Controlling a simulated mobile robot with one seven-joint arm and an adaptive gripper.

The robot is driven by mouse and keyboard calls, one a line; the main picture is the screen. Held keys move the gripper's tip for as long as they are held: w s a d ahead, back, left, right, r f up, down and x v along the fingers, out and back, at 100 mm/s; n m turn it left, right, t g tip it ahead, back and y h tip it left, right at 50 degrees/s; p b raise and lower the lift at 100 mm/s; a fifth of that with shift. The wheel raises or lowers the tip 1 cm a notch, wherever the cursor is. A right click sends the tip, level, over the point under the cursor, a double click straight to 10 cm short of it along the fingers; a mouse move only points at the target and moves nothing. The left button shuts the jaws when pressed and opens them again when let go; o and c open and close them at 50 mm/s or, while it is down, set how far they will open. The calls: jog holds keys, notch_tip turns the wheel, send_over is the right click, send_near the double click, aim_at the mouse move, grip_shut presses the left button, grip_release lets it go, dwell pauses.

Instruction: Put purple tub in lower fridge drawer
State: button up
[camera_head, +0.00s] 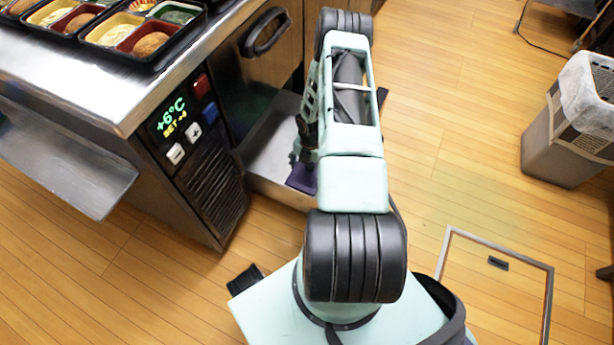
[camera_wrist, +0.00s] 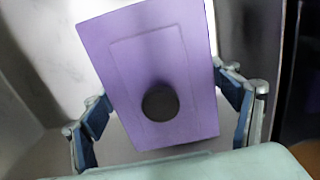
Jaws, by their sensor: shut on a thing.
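The purple tub (camera_wrist: 135,65) fills the middle of the wrist view, a flat purple face with a dark round spot on it. My gripper (camera_wrist: 163,92) has a finger on each side of the tub and is shut on it. In the head view the tub (camera_head: 301,179) shows dark purple below my gripper (camera_head: 303,155), which is partly hidden by my arm. The tub is over or inside the open lower fridge drawer (camera_head: 264,158); I cannot tell whether it touches the drawer floor. The drawer's right part is hidden behind my arm.
The steel counter (camera_head: 105,100) with bento trays (camera_head: 150,55) stands at the upper left. A grey bin (camera_head: 565,145) stands at the right.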

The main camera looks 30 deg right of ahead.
aim_at(310, 165)
jog(key=shift+w+f+b, duration=0.1)
jog(key=shift+f+b, duration=0.55)
jog(key=shift+f, duration=1.65)
jog(key=shift+f, duration=0.15)
jog(key=o, duration=1.7)
jog(key=shift+c, duration=0.2)
notch_tip(310, 165, up, 12)
jog(key=p, duration=0.3)
jog(key=shift+p, duration=0.3)
